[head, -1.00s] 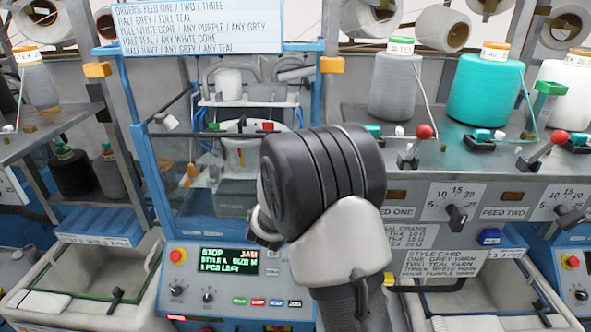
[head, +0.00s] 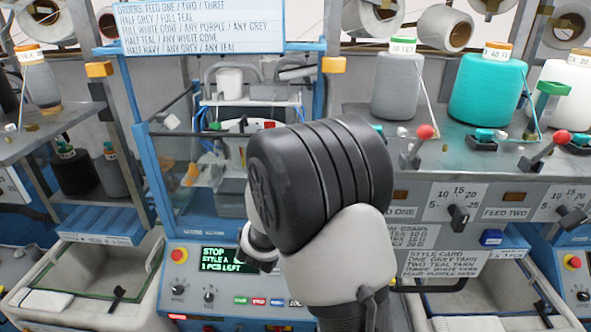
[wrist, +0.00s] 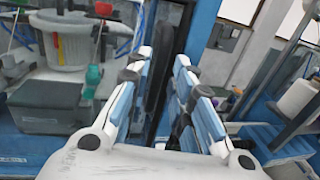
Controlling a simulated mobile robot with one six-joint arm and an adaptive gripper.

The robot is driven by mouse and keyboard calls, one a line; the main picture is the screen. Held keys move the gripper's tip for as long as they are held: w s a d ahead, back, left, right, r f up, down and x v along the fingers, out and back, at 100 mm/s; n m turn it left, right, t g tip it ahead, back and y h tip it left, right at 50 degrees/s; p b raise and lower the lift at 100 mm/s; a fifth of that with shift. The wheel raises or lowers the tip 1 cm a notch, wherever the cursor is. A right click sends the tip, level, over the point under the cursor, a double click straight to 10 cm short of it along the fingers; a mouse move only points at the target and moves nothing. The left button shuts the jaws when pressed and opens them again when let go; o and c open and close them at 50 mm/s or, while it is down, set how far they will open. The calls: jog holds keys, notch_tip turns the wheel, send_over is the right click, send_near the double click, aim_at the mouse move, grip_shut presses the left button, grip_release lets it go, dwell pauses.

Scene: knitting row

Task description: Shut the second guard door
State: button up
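The middle knitting machine has a blue-framed opening with a clear guard panel (head: 180,185) on its left side in the head view. My arm covers the right part of this opening, so how far the door stands open cannot be told. My gripper is hidden behind my arm there. In the wrist view my gripper (wrist: 161,62) has its two fingers apart, with a dark upright strip (wrist: 166,45) and a blue post (wrist: 203,30) showing between and beyond them. Whether the fingers touch the strip cannot be told.
Below the opening is a control panel with a lit display (head: 222,259) reading STOP. Yarn cones, including a teal one (head: 487,88), and red-knobbed levers (head: 425,132) stand to the right. Grey bins (head: 85,272) flank the machine at left and right.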

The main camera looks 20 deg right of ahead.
jog(key=v, duration=0.6)
jog(key=shift+s+a, duration=0.15)
jog(key=shift+s, duration=0.1)
